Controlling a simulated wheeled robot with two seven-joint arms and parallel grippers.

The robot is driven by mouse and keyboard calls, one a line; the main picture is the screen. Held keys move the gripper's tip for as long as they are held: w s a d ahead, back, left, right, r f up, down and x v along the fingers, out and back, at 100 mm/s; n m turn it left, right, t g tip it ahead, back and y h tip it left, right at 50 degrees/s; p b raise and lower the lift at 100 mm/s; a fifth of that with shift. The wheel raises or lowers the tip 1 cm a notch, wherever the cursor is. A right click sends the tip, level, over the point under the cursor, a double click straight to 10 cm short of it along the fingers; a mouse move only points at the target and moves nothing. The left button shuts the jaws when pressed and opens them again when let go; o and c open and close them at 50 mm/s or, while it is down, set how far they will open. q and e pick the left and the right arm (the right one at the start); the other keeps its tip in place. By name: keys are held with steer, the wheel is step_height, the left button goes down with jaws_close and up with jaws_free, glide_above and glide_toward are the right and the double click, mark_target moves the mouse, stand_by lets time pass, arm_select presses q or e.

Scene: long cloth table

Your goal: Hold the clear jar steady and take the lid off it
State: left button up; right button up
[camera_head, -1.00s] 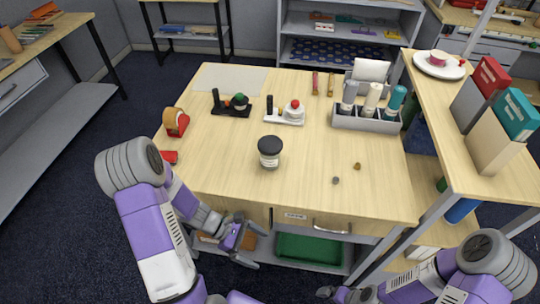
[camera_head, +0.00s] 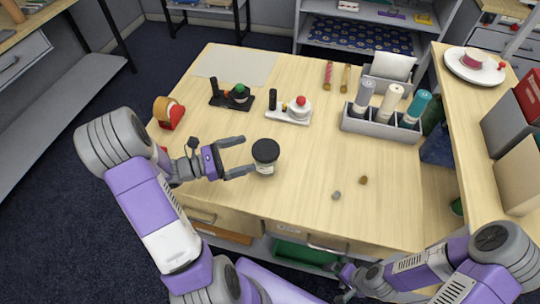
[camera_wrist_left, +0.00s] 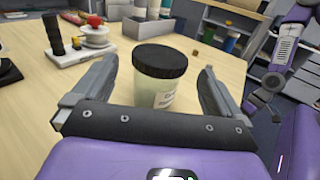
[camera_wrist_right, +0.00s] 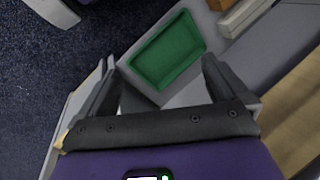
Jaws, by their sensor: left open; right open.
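The clear jar (camera_head: 264,168) stands upright on the wooden table with its black lid (camera_head: 266,150) on top. A white label with dark print shows on it in the left wrist view (camera_wrist_left: 166,97). My left gripper (camera_head: 244,157) is open at table height, its fingers pointing at the jar from the left. In the left wrist view the jar stands between and just beyond the open fingers, with no clear contact. My right gripper (camera_wrist_right: 157,75) is open and empty, low at the table's front edge, over the lower shelf; the head view shows it only partly.
Two small stands (camera_head: 290,113) with knobs are behind the jar. A grey caddy (camera_head: 380,124) with bottles is at the back right. A red and tan object (camera_head: 168,113) is at the left edge. A green tray (camera_wrist_right: 166,50) sits below.

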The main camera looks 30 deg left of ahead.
mark_target(265, 159)
arm_select(q)
steer(key=f, duration=0.2)
steer(key=f+b, duration=0.1)
steer(key=f, duration=0.2)
steer(key=shift+s+f, duration=0.2)
steer(key=shift+f, duration=0.1)
steer(key=shift+x, duration=0.9)
steer(key=b+x, duration=0.1)
steer(key=x, duration=0.4)
steer(key=shift+w+d+r, duration=0.1)
steer(key=shift+w+d, duration=0.2)
steer(key=c, duration=0.9)
